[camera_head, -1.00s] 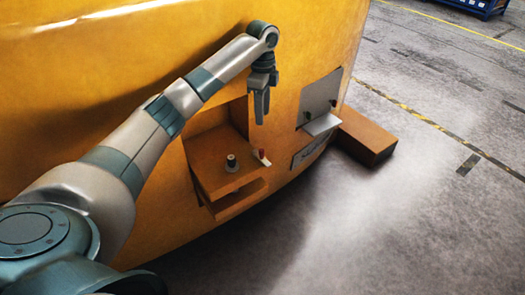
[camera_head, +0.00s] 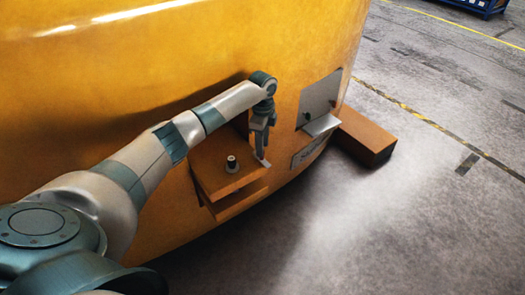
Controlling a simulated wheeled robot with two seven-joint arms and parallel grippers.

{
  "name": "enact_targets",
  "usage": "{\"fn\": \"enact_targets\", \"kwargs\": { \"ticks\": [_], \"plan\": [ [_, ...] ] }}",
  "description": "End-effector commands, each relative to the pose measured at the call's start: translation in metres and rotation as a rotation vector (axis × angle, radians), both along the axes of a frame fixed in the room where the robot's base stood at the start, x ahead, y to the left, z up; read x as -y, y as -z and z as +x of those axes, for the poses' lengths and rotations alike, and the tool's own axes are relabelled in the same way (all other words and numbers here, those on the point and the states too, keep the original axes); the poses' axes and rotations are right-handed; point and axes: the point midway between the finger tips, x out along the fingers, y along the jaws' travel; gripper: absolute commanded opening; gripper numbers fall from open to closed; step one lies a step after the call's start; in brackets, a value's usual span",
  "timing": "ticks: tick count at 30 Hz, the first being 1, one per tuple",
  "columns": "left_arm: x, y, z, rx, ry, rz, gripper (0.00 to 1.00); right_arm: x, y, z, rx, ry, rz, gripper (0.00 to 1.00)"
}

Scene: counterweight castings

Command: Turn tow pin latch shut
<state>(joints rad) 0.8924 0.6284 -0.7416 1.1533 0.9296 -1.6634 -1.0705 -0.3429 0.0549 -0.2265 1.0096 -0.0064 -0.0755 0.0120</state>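The tow pin (camera_head: 231,164), dark-topped with a pale collar, stands upright on the orange hitch ledge (camera_head: 213,182) in the recess of the yellow casting (camera_head: 110,60). To its right is the small latch (camera_head: 265,163); only its pale lower part shows, and its red part is hidden behind my gripper. My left gripper (camera_head: 260,155) points down right at the latch, its fingertips over it in the picture. I cannot tell whether the fingers touch or hold it, or how far apart they are. My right gripper is out of view.
A grey plate with a bent lip (camera_head: 320,101) is fixed on the casting to the right, above a small label plate (camera_head: 309,150). A brown block (camera_head: 366,136) lies on the floor beside the casting.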

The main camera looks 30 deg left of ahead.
Motion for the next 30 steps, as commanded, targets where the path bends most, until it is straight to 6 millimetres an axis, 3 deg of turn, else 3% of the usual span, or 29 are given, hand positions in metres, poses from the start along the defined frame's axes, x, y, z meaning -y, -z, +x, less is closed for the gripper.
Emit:
{"fn": "enact_targets", "kwargs": {
  "ticks": [9,20,21,25,30],
  "plan": [
    [0.0,0.034,0.0,0.001,0.0,0.0,0.35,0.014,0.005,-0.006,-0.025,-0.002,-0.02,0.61],
    [0.0,0.038,0.0,0.001,0.0,0.0,0.35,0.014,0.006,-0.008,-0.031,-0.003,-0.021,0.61],
    [0.0,0.038,0.0,0.001,0.0,0.0,0.33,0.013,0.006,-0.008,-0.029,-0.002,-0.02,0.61],
    [0.0,0.038,0.0,0.001,0.0,0.0,0.02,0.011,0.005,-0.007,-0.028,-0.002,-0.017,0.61],
    [0.0,0.038,0.0,0.001,0.0,0.0,0.0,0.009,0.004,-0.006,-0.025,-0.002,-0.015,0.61]
  ]
}}
